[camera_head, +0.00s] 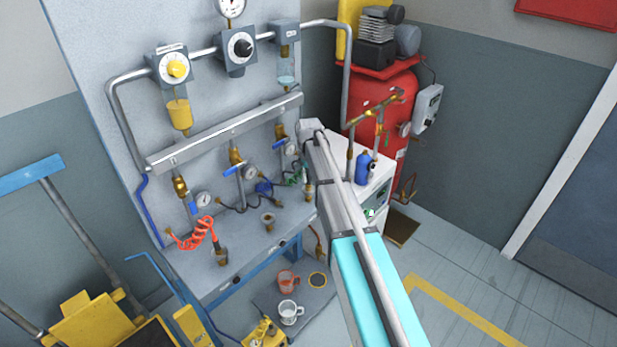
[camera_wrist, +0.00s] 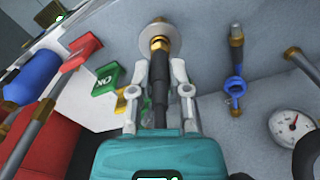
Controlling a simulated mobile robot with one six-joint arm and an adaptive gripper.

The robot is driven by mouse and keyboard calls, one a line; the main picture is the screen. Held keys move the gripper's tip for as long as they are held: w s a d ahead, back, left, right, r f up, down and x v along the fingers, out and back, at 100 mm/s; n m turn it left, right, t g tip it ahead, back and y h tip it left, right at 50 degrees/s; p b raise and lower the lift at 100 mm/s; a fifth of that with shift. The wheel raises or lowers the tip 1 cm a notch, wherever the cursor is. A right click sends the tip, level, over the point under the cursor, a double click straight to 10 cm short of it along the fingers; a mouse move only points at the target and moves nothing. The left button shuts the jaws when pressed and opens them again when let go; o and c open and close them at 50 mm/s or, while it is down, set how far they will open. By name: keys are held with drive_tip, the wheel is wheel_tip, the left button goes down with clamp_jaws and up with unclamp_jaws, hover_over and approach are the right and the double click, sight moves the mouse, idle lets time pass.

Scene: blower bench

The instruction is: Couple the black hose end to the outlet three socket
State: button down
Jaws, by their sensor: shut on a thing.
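In the wrist view, my gripper (camera_wrist: 158,72) is shut on the black hose end (camera_wrist: 160,95), with one grey finger on each side. A brass fitting (camera_wrist: 158,44) sits at its far tip, in line with a pale round disc (camera_wrist: 153,27). I cannot tell whether the brass touches or enters anything there. In the head view my arm hides the gripper and the hose end. The manifold's outlet drops carry blue-handled valves and gauges; the right-hand gauge (camera_head: 291,148) shows beside my arm. I cannot tell which socket is outlet three.
A blue valve (camera_wrist: 235,86) and a gauge (camera_wrist: 290,124) are right of my gripper in the wrist view. In the head view, an orange coiled hose (camera_head: 196,235) lies on the bench, and a red tank (camera_head: 384,105) stands behind my arm.

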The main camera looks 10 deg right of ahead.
drive_tip(key=shift+f+b, duration=0.3)
idle(0.4)
drive_tip(key=c, duration=0.5)
unclamp_jaws()
drive_tip(key=s+m, duration=0.2)
drive_tip(key=s, duration=2.7)
drive_tip(key=shift+d+r+m+p, duration=0.3)
drive_tip(key=shift+d, duration=0.1)
